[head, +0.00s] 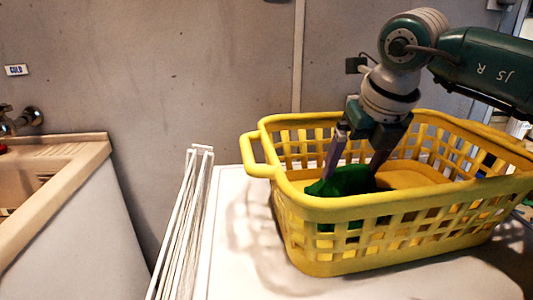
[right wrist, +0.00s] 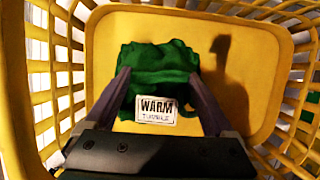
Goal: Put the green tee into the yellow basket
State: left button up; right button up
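The yellow basket (head: 400,208) stands on a white top in the head view, and its slatted walls and floor (right wrist: 245,105) fill the right wrist view. The green tee (head: 343,182) lies crumpled inside the basket, towards its left end. In the right wrist view the tee (right wrist: 158,62) shows a white label reading "WARM". My right gripper (head: 353,172) reaches down into the basket from above. Its two fingers (right wrist: 160,78) are wide apart, one near each side of the tee. I cannot tell whether they touch the cloth. My left gripper is not in view.
A white folded rack (head: 182,225) stands left of the white top (head: 235,255). A beige sink (head: 50,170) with a tap (head: 20,120) is at the far left. The basket walls surround my right gripper closely. A grey wall (head: 160,70) stands behind.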

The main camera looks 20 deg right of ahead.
jog(key=shift+o, duration=0.7)
jog(key=shift+r, duration=0.1)
jog(key=v, duration=1.2)
jog(key=shift+p, duration=0.35)
